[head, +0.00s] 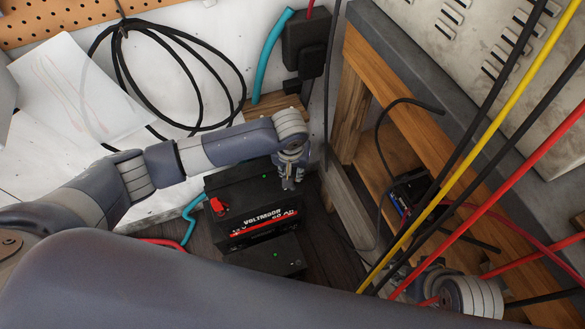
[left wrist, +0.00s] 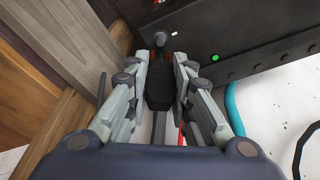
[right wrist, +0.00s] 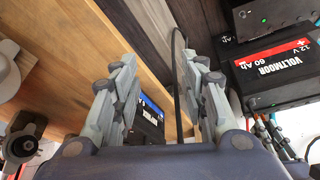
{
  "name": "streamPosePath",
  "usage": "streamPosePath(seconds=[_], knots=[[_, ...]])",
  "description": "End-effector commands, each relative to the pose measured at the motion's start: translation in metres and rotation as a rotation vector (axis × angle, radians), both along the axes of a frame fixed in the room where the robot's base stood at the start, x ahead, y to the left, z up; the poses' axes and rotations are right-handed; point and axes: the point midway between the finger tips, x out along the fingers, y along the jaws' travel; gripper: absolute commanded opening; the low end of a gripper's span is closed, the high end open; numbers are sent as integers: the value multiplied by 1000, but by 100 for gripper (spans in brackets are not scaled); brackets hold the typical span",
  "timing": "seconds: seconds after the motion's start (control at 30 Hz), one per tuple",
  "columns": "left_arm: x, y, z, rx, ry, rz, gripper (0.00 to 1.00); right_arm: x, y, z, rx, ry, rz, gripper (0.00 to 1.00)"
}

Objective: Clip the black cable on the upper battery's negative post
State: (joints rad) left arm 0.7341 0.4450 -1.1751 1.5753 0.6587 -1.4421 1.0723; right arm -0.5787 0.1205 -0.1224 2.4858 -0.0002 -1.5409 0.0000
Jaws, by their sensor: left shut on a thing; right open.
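The upper battery (head: 250,205), black with a red Voltmoor 60 Ah label, has a red clamp (head: 218,206) at its left end. My left gripper (head: 287,182) is over its right end. In the left wrist view it (left wrist: 160,85) is shut on a black clip (left wrist: 160,92), whose reddish jaws point at the grey negative post (left wrist: 160,39). The jaw tips appear close to the post; I cannot tell whether they touch it. A dark cable runs back between the fingers. My right gripper (right wrist: 158,75) is open, apart from the upper battery (right wrist: 275,65).
A blue-labelled battery (right wrist: 150,112) stands by the wooden bench (head: 365,75). Yellow, red and black cables (head: 440,205) cross the right side. A teal hose (head: 268,55) and coiled black cable (head: 185,65) lie behind my left arm.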

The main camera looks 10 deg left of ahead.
Motion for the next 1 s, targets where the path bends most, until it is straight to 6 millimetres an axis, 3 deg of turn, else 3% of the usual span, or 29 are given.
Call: streamPosePath(seconds=[0.2, 0.6, 1.0], knots=[[0, 0, -6, -1, -1, 0, 10, 46, 14, 11, 41, -198, 16, 40], [0, 0, -17, -2, -1, -1, 10, 112, 37, 52, 116, -546, 42, 40], [0, 0, -22, -2, -1, -1, 10, 137, 48, 84, 160, -733, 55, 40]])
